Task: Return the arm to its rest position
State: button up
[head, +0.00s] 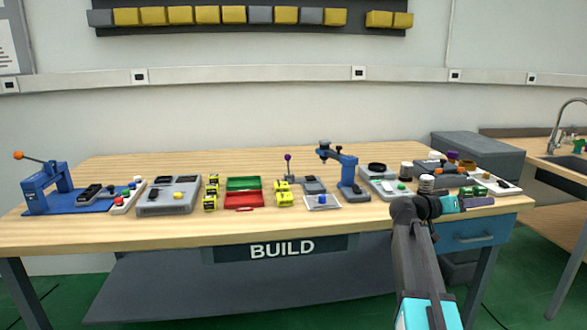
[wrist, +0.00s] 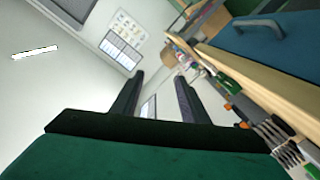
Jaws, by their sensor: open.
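My gripper (head: 476,202) is at the right front of the workbench, level with the bench edge and pointing right. In the wrist view its two dark fingers (wrist: 157,97) are apart with nothing between them. My arm rises from the lower right of the head view and bends near the bench's front edge. The wooden workbench (head: 130,235) carries a sign reading BUILD.
Close behind my gripper are small parts and trays (head: 480,190) at the bench's right end. A blue drawer (head: 474,233) is below it. A blue press (head: 346,172) stands mid-bench. A grey box (head: 478,150) and a sink (head: 565,160) are to the right.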

jog(key=s+a+f+n+y+p, duration=0.1)
jog(key=s+a+f+y+p, duration=0.15)
jog(key=f, duration=0.85)
jog(key=s+a+f+n+g+y+p, duration=0.1)
jog(key=s+a+f+n+p, duration=0.2)
jog(key=f, duration=0.8)
jog(key=s+a+f+y+p, duration=0.15)
jog(key=a+f, duration=0.25)
jog(key=f, duration=0.7)
jog(key=s+a+f+n+g+y+p, duration=0.25)
jog(key=s+a+f+y+p, duration=0.4)
jog(key=s+f, duration=0.85)
jog(key=s+a+f+g+y, duration=0.15)
jog(key=s+a+f, duration=0.25)
jog(key=s+a, duration=0.45)
jog(key=s+a+f+g+y, duration=0.1)
jog(key=s+a+f+g, duration=0.3)
jog(key=s, duration=0.8)
jog(key=s+a+n+y, duration=0.2)
jog(key=s+a+y, duration=0.1)
jog(key=a, duration=0.4)
jog(key=shift+s+a+f+p, duration=0.15)
jog(key=shift+s+a+p, duration=0.1)
jog(key=shift+a+p, duration=0.15)
jog(key=shift+n, duration=0.25)
jog(key=shift+c, duration=0.2)
